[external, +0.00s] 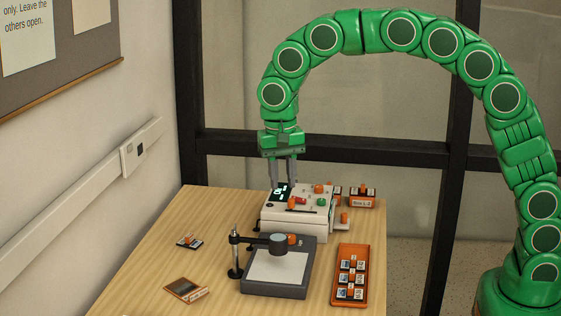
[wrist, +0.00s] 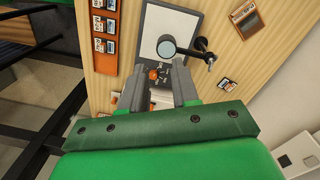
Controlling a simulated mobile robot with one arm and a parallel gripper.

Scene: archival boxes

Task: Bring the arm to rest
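My green arm arches over from the right in the external view. My gripper (external: 284,186) points straight down above the white device (external: 312,226), near its dark lit display. Its two grey fingers are apart with nothing visible between them. In the wrist view my gripper (wrist: 167,72) shows the same gap, with part of the white device (wrist: 160,98) visible between the fingers. I cannot tell from these views whether the fingertips touch the device.
A magnifier stand (external: 276,268) with a pale plate stands in front of the device. An orange tray (external: 361,264) of slides lies at its right. A small slide (external: 190,242) and a brown framed piece (external: 186,290) lie left. A labelled box (external: 362,198) stands behind. The table's left side is mostly clear.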

